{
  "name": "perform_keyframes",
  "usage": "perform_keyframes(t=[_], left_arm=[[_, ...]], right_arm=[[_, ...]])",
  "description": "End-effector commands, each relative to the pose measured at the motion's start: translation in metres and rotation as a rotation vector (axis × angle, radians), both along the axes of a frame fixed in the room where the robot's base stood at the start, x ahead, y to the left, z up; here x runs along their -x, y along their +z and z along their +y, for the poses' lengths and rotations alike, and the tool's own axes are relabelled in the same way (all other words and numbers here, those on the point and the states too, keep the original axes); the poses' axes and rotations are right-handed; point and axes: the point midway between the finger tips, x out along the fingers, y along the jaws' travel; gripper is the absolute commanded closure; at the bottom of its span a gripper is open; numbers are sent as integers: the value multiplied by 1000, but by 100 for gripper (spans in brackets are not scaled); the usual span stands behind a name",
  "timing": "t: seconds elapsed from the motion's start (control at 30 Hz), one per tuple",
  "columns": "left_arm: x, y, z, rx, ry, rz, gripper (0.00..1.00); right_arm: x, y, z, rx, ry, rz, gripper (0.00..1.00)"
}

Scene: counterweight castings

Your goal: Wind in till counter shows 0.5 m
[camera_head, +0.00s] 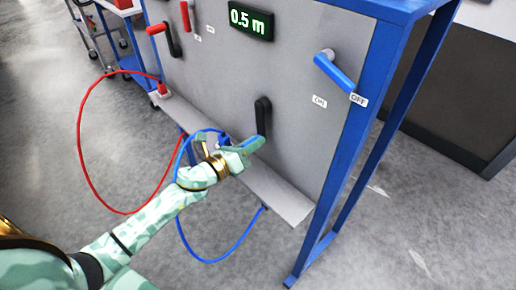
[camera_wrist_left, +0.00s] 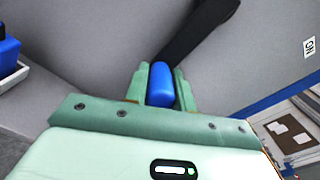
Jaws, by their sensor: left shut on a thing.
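The counter (camera_head: 251,20) on the grey panel reads 0.5 m in green digits. A black crank arm (camera_head: 263,113) is mounted on the panel below it, with its lower end at my left gripper (camera_head: 252,144). In the left wrist view, my left gripper (camera_wrist_left: 161,88) is shut on the crank's blue handle (camera_wrist_left: 160,82), which sits between the two fingers. The black crank arm (camera_wrist_left: 200,30) runs up and right from the handle there. In the head view the fingers hide most of the handle. My right gripper is not in view.
A blue lever (camera_head: 334,73) sits at the panel's right between ON and OFF labels. A red-handled lever (camera_head: 158,28) is at upper left. A red cable (camera_head: 80,150) and a blue cable (camera_head: 215,260) loop near my left arm. A ledge (camera_head: 275,195) runs below the panel.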

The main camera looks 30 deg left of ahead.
Motion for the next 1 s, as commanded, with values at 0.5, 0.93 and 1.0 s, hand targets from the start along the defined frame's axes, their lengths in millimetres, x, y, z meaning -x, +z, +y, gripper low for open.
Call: perform_keyframes(t=[0.5,0.93,1.0], left_arm=[[-3,-2,10,-112,-2,-38,100],[-3,-2,10,-111,-2,-37,53],[-3,-2,10,-111,-1,-38,53]], right_arm=[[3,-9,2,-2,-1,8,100],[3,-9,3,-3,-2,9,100],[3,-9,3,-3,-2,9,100]])
